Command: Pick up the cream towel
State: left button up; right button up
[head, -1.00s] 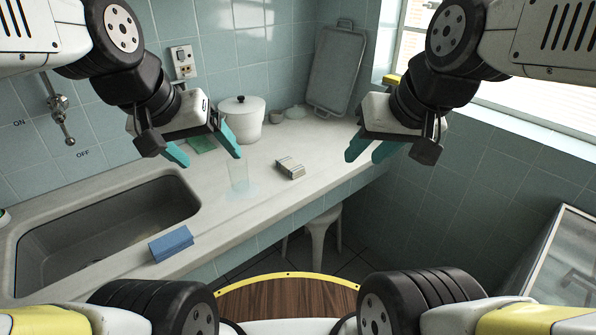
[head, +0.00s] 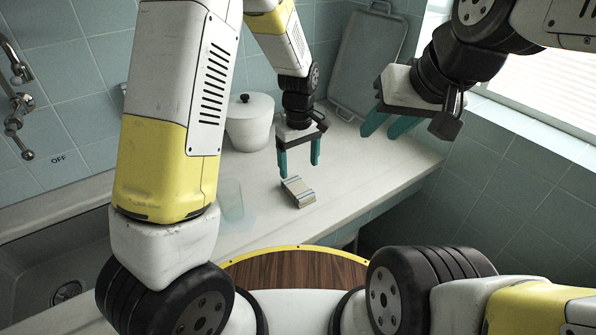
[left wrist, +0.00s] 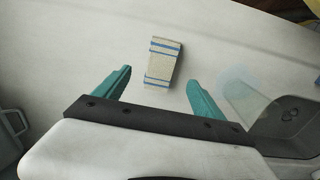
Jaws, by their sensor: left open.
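The cream towel (head: 298,191) is a small folded block with blue stripes lying on the pale counter. It also shows in the left wrist view (left wrist: 162,63), a little beyond and between the fingertips. My left gripper (head: 298,168) points down, open and empty, just above and behind the towel in the head view. The towel is apart from both fingers. My right gripper (head: 380,134) is open and empty, over the counter to the right of the towel.
A clear glass (head: 230,203) stands left of the towel. A white lidded pot (head: 249,124) is behind it, and a tray (head: 366,65) leans on the tiled wall. The sink (head: 62,262) is at the left, partly behind my left arm. Counter right of the towel is clear.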

aim_at(298, 187)
pick_arm(q)
jog(key=f, duration=0.8)
jog(key=shift+w+a+f, duration=0.1)
jog(key=shift+a, duration=0.1)
jog(key=c, duration=1.5)
